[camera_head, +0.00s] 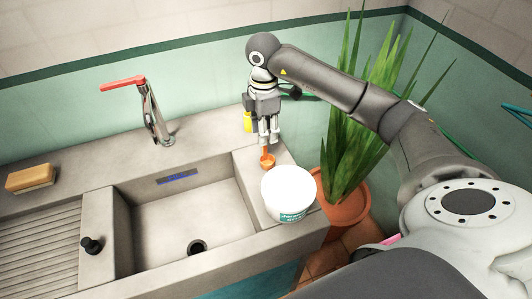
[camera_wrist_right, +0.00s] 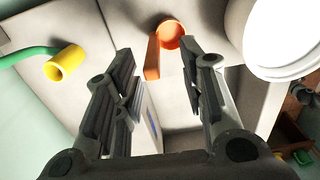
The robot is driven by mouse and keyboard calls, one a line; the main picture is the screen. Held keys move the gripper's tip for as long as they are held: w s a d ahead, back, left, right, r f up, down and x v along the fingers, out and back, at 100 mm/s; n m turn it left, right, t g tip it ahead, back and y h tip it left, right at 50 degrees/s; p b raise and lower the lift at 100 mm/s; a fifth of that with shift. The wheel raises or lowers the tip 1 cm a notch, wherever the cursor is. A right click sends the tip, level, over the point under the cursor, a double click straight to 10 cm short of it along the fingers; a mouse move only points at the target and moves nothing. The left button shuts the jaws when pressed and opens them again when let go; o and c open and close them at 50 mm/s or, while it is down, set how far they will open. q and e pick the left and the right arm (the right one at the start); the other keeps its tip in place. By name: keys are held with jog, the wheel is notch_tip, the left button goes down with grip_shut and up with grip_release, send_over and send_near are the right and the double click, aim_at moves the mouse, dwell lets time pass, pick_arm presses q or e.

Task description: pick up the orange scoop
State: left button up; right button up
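The orange scoop (camera_head: 267,161) lies on the grey counter to the right of the basin, just behind the white tub. In the right wrist view its round cup (camera_wrist_right: 171,34) is at the top middle and its flat handle (camera_wrist_right: 152,58) points towards me. My right gripper (camera_head: 268,139) points down above the scoop. In the wrist view its two fingers (camera_wrist_right: 158,52) are apart, with the handle showing in the gap between them. I see nothing gripped; the exact height above the scoop is hard to tell. My left gripper is in neither view.
A white tub (camera_head: 290,190) stands close in front of the scoop. A yellow nozzle (camera_wrist_right: 66,63) on a green hose is behind it. A potted plant (camera_head: 343,200) stands at the right. The sink basin (camera_head: 175,225) and red-handled tap (camera_head: 151,112) are left.

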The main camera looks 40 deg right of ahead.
aim_at(265, 147)
notch_tip(265, 147, down, 2)
jog(key=shift+f, duration=0.1)
jog(key=f, duration=0.1)
jog(key=f+p, duration=0.1)
jog(key=f, duration=0.1)
jog(key=f+p, duration=0.1)
jog(key=shift+w+d+f, duration=0.2)
jog(key=shift+w+f, duration=0.1)
jog(key=shift+f, duration=0.5)
jog(key=shift+c, duration=0.3)
grip_shut()
